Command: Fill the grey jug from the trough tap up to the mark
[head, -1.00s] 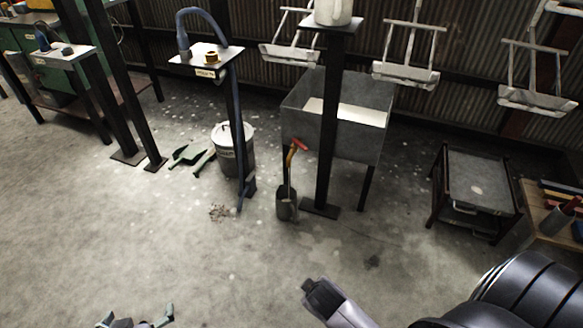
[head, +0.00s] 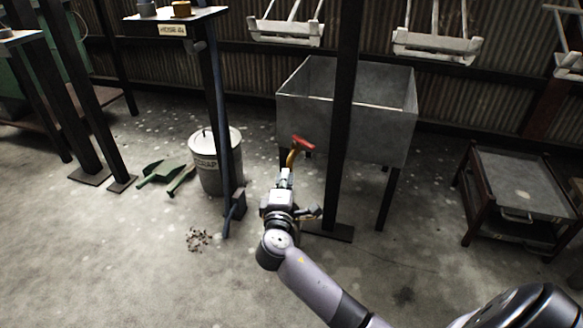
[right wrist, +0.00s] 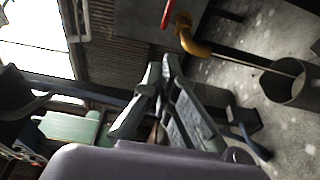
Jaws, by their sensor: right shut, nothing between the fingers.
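The trough (head: 385,125) is a grey metal basin on legs. Its brass tap (head: 291,158) with a red handle (head: 303,143) sticks out at the front left. My right gripper (head: 286,178) is just below the tap in the head view and covers the jug there. In the right wrist view its fingers (right wrist: 163,72) meet at the tips, empty, apart from the tap (right wrist: 186,35) and handle (right wrist: 167,14). The grey jug (right wrist: 285,88) stands upright at the right of that view. A thin line runs from the spout into its mouth. Its level and mark cannot be made out.
A dark post (head: 343,120) stands before the trough. A grey bin (head: 217,165), a green dustpan (head: 155,172) and scattered debris (head: 197,238) are to the left. A low trolley (head: 520,185) is to the right. Hanging carriers (head: 285,30) are overhead. The front floor is clear.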

